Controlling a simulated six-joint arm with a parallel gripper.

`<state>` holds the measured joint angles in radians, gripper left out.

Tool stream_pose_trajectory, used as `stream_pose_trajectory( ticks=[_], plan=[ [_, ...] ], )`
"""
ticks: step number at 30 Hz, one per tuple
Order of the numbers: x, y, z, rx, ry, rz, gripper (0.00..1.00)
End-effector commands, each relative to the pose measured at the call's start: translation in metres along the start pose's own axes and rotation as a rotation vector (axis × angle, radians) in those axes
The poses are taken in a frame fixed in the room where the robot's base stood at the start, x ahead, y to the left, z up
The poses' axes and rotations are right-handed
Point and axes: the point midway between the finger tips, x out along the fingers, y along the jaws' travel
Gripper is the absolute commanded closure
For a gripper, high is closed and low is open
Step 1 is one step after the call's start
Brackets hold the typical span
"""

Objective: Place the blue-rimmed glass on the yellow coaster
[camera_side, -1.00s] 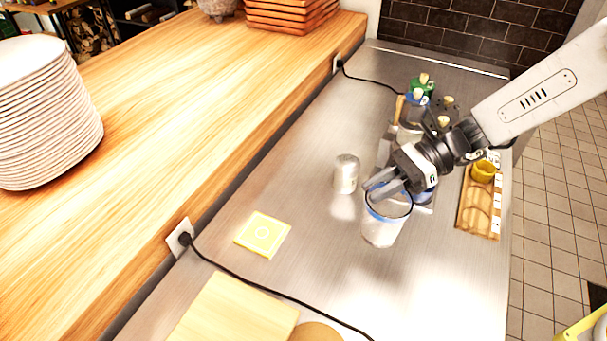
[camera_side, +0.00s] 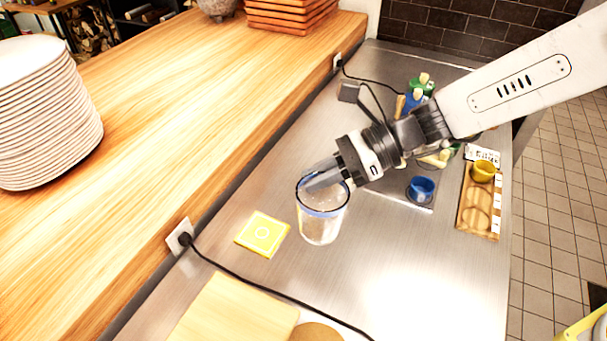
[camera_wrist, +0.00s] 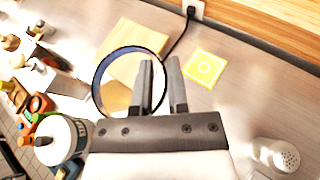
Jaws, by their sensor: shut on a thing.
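The clear blue-rimmed glass (camera_side: 321,228) is upright at the centre of the side view. Its rim also shows as a dark blue ring in the wrist view (camera_wrist: 98,84). My gripper (camera_side: 322,178) is shut on the glass's wall at the rim, and in the wrist view (camera_wrist: 161,85) one finger is inside the ring and the other outside. The yellow coaster (camera_side: 262,234) lies flat and bare on the steel counter, left of the glass; the wrist view shows it right of my fingers (camera_wrist: 205,69). The gap beneath the glass is hard to judge.
A black cord (camera_side: 255,285) crosses the counter in front of the coaster, from a wall socket (camera_side: 179,236). A cutting board (camera_side: 232,312) lies nearer. A metal shaker (camera_wrist: 277,155) stands at the wrist view's lower right. A blue cup (camera_side: 422,188) and wooden rack (camera_side: 477,212) are right.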

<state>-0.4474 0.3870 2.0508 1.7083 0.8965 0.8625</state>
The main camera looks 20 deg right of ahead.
Motion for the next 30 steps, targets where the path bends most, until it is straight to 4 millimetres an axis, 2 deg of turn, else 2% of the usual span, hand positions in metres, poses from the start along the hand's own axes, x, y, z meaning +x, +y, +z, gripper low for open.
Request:
stream_pose_trajectory(
  ticks=[8,23,30],
  plan=[
    [0.018,-0.017,-0.002,0.0,0.0,0.001,1.0],
    [0.068,-0.067,-0.007,0.0,0.0,0.001,1.0],
    [0.091,-0.084,-0.023,0.001,0.001,0.002,1.0]
  ],
)
